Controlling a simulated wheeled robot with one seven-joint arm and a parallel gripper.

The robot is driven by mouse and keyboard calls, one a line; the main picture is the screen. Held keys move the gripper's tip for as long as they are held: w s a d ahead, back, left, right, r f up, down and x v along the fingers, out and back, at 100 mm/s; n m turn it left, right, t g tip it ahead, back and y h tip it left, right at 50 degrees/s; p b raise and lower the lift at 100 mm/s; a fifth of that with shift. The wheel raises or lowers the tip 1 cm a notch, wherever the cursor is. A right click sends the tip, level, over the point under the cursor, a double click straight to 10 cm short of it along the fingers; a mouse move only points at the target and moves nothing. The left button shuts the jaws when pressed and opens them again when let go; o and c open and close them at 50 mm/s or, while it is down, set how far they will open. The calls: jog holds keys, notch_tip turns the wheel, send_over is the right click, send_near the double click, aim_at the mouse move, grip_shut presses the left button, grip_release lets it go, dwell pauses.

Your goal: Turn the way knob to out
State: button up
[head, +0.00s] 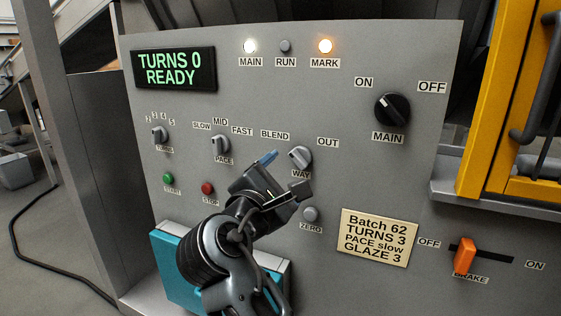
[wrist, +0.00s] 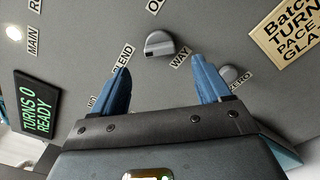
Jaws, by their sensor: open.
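The way knob (head: 300,157) is a small grey knob on the panel, between the BLEND label (head: 275,134) at upper left and the OUT label (head: 328,142) at upper right. Its bar slants to the upper left and seems to point at BLEND. My gripper (head: 283,174) is open and empty, just below and left of the knob in the head view. In the wrist view the knob (wrist: 160,44) lies beyond the gap between the blue fingertips (wrist: 161,68), apart from both.
The pace knob (head: 220,145) is left of my gripper, and the grey ZERO button (head: 311,214) is close below right. The display (head: 175,68) reads TURNS 0 READY. A recipe card (head: 378,237) and an orange brake lever (head: 465,255) are at right.

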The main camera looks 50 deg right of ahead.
aim_at(298, 161)
jog(key=shift+p+x, duration=0.65)
jog(key=shift+x, duration=3.2)
jog(key=shift+c, duration=0.4)
jog(key=c, duration=1)
jog(key=shift+o, duration=0.2)
